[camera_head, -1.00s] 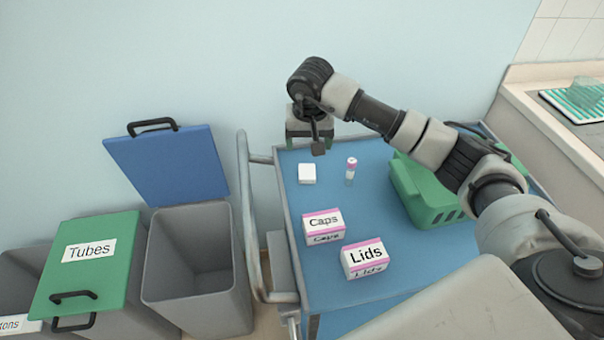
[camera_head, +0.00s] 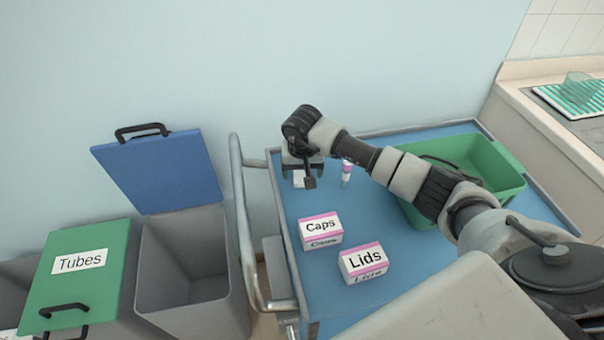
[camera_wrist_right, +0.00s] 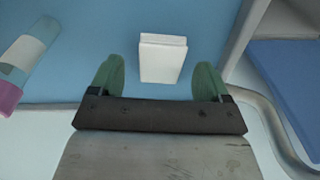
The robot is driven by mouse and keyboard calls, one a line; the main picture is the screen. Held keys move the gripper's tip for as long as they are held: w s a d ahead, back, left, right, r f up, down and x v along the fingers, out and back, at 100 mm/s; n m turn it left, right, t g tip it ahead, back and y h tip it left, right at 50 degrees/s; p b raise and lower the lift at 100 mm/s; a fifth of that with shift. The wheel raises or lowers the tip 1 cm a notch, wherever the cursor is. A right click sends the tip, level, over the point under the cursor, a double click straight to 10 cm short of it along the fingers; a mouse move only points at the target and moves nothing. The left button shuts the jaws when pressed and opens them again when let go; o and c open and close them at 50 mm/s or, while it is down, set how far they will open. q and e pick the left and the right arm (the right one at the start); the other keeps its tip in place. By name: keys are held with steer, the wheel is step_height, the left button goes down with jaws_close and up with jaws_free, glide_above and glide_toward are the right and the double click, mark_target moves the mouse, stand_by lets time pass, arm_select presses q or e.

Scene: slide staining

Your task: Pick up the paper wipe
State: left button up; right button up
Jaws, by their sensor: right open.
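The paper wipe, a small white folded pad (camera_wrist_right: 163,58), lies on the blue cart top (camera_head: 400,281). In the head view it is mostly hidden behind my right gripper, with a white part showing (camera_head: 299,179). My right gripper (camera_head: 303,176) is over it at the cart's far left corner. In the right wrist view the green fingers of this gripper (camera_wrist_right: 162,75) are open, one toward each side of the wipe, with gaps between. The wipe is not gripped. My left gripper is not in view.
A pink-capped tube (camera_head: 346,172) stands close to the right gripper. Boxes marked Caps (camera_head: 321,230) and Lids (camera_head: 363,262) sit nearer. A green basket (camera_head: 480,165) stands right, under my arm. The cart's rail (camera_head: 243,215) and an open grey bin (camera_head: 190,275) are left.

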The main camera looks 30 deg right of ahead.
steer(key=shift+w+f, duration=0.15)
steer(key=shift+f, duration=0.5)
steer(key=c, duration=1)
steer(key=shift+r, duration=0.15)
